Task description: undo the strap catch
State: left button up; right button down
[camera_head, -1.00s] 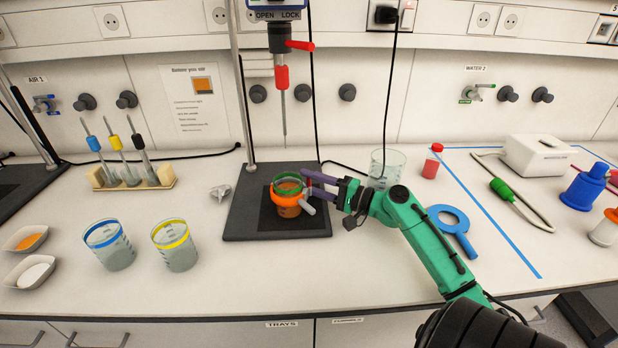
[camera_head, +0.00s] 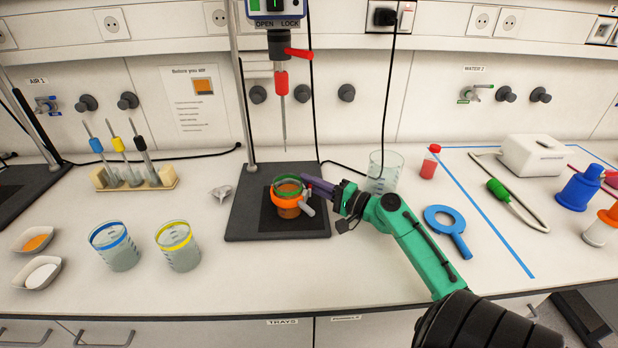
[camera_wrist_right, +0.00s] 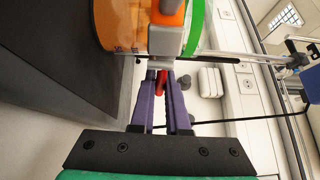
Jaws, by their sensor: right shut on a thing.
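A small beaker of orange juice (camera_head: 288,213) with a green ring (camera_head: 288,194) stands on the dark stand base. An orange strap (camera_head: 281,200) goes around it, and a grey strap catch (camera_head: 307,209) sticks out at its right front. My right gripper (camera_head: 306,184) reaches in from the right. Whether the catch is loosened cannot be told. My left gripper is not in view.
The stand base (camera_head: 255,228) bears the beaker, with a stirrer (camera_head: 284,115) hanging above. An empty glass beaker (camera_head: 384,173) stands close behind my right gripper. A blue ring-shaped tool (camera_head: 447,228) lies right of my forearm. The front middle counter is clear.

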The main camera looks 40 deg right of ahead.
jog(key=m+h+p, duration=0.2)
jog(key=h+p, duration=0.2)
jog(key=s+m+h+p, duration=0.1)
jog(key=m+h+p, duration=0.2)
jog(key=h+p, duration=0.1)
jog(key=s+m+h+p, duration=0.1)
jog(key=m+h+p, duration=0.1)
jog(key=h+p, duration=0.2)
jog(key=shift+d+r+m+p, duration=0.25)
jog(key=shift+d+m+p, duration=0.15)
jog(key=m+g+h+p, duration=0.1)
jog(key=m+h, duration=0.1)
jog(key=shift+s+f+g+h+p, duration=0.15)
jog(key=shift+s+g+h+p, duration=0.15)
jog(key=shift+g+h+p, duration=0.1)
jog(key=shift+s+f+m+g+h, duration=0.1)
jog(key=shift+s+m+g+h, duration=0.1)
jog(key=shift+m+g+h, duration=0.5)
jog(key=shift+d+h+p, duration=0.1)
jog(key=shift+h+p, duration=0.2)
jog(key=shift+p, duration=0.05)
jog(key=c, duration=0.9)
grip_release()
jog(key=shift+f, duration=0.1)
